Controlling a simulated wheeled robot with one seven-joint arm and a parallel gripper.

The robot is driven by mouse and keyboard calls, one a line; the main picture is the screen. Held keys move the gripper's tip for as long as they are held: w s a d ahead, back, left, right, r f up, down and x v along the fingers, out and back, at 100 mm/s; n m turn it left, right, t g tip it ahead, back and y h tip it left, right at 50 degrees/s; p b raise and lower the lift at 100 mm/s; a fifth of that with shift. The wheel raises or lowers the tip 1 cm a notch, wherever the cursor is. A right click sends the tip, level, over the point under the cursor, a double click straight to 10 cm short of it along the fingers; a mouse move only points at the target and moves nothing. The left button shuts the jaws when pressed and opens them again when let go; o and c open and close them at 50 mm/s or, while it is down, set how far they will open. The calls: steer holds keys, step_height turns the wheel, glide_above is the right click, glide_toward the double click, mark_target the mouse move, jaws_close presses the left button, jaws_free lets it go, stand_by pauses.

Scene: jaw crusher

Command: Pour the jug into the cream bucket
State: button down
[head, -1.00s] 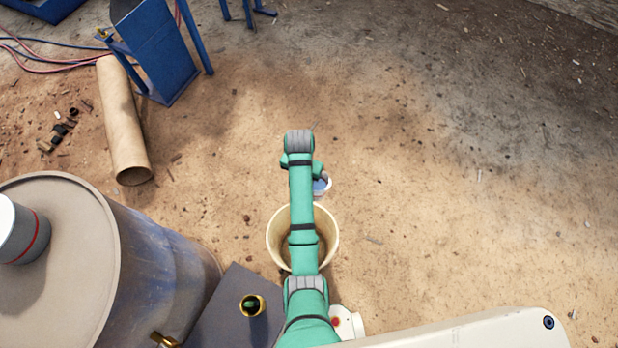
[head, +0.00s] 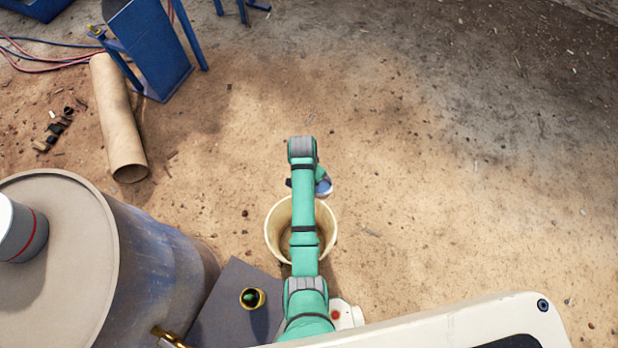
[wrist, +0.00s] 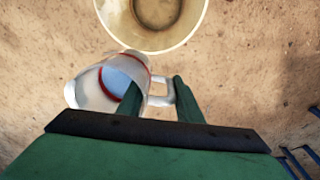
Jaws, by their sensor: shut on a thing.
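The cream bucket (head: 274,236) stands on the dirt floor under my arm, its mouth open upward. Its rim also shows at the top of the wrist view (wrist: 193,33). The jug (wrist: 88,92) is pale with a red band and a bluish patch at its opening; I cannot tell whether that is liquid. My gripper (wrist: 157,97) is shut on the jug's handle. The jug appears beside the bucket, close to its rim in the wrist view. In the head view only a small part of the jug (head: 324,187) shows beyond the bucket; my arm hides the rest.
A large drum (head: 165,275) stands at left with a grey red-banded container (head: 20,232) on top. A dark plate (head: 215,315) carries a small brass-coloured cup (head: 252,299). The floor at right is clear.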

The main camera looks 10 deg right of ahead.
steer(key=t+h, duration=0.3)
steer(key=h, duration=0.1)
steer(key=f+t+h, duration=0.1)
steer(key=t+h, duration=0.2)
steer(key=h, duration=0.1)
steer(key=f+t+h, duration=0.1)
steer(key=t+h, duration=0.3)
steer(key=shift+w+d, duration=0.3)
steer(key=shift+w, duration=0.1)
steer(key=shift+s+a+f+t+h, duration=0.25)
steer(key=shift+f+t+h, duration=0.3)
steer(key=shift+t+h, duration=0.3)
steer(key=shift+s, duration=0.1)
steer(key=shift+d, duration=0.1)
stand_by(1.6)
